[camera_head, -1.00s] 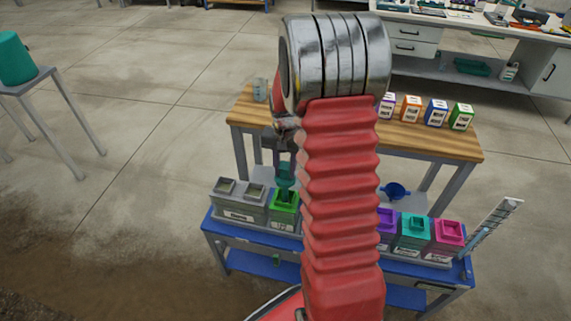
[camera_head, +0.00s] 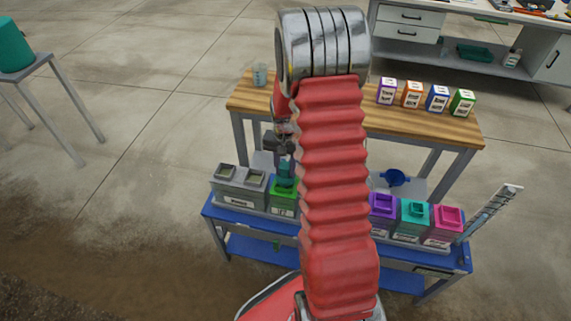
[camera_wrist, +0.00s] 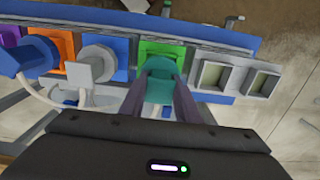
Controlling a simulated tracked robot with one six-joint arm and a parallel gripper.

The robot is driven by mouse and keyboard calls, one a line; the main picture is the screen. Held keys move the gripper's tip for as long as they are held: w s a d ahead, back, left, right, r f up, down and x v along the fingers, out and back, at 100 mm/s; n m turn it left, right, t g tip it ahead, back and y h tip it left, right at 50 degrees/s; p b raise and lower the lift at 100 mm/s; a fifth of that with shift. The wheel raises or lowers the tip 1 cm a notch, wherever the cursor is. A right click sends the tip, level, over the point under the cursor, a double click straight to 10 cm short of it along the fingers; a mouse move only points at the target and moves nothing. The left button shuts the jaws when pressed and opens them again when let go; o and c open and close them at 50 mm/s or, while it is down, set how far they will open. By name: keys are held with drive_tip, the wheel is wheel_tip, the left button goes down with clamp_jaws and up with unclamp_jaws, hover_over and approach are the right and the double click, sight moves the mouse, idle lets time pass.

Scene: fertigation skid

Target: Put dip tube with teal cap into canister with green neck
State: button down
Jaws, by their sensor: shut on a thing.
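The canister with green neck (camera_head: 284,198) stands in the row on the blue bench; its green top (camera_wrist: 160,48) also shows in the wrist view. The teal cap of the dip tube (camera_head: 286,173) is right over that neck, overlapping it in the picture, and the cap shows in the wrist view (camera_wrist: 160,88). My gripper (camera_wrist: 160,95) is shut on the dip tube at its cap, with dark fingers on either side. The tube below the cap is hidden, so I cannot tell how deep it sits. In the head view my gripper (camera_head: 284,150) is partly behind my arm.
A grey twin-opening container (camera_head: 238,187) stands left of the green canister. Purple (camera_head: 382,207), teal (camera_head: 413,218) and magenta (camera_head: 446,222) canisters stand to the right. In the wrist view, blue (camera_wrist: 118,57) and orange (camera_wrist: 70,55) canisters also show. A wooden table (camera_head: 420,135) with small boxes is behind.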

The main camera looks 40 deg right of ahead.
drive_tip(key=shift+f, duration=0.6)
drive_tip(key=c, duration=1.3)
unclamp_jaws()
drive_tip(key=shift+o, duration=0.2)
wheel_tip(320, 180, up, 14)
drive_tip(key=shift+f, duration=0.15)
